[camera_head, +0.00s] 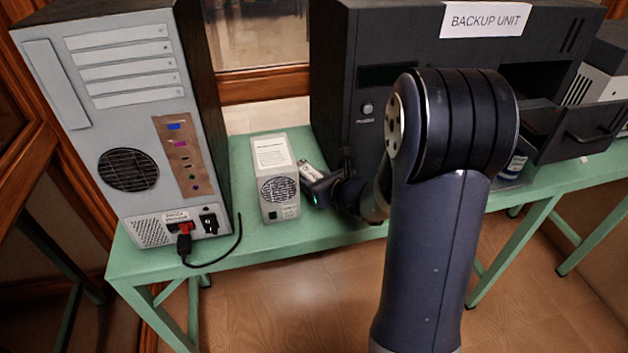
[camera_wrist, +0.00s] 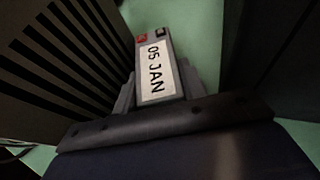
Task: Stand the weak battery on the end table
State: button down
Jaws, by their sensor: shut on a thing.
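My gripper (camera_head: 322,187) is shut on a grey battery (camera_wrist: 157,66), between the small white power box and the dark backup unit. In the wrist view the battery has a white label reading "05 JAN" and one red and one black terminal at its far end. Its pale label also shows in the head view (camera_head: 312,172). The fingers (camera_wrist: 155,92) press on its two sides. The battery is over the green table (camera_head: 290,242); whether it touches the top is unclear. No separate end table can be made out.
A large computer tower (camera_head: 95,130) with a black cable stands at the left. The small white power box (camera_head: 277,182) is close beside my gripper. The backup unit (camera_head: 375,60) has an open drawer (camera_head: 575,135) at right. A white-and-blue labelled object (camera_head: 515,166) is near it.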

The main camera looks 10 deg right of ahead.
jog(key=shift+f, duration=0.1)
jog(key=c, duration=1.1)
grip_release()
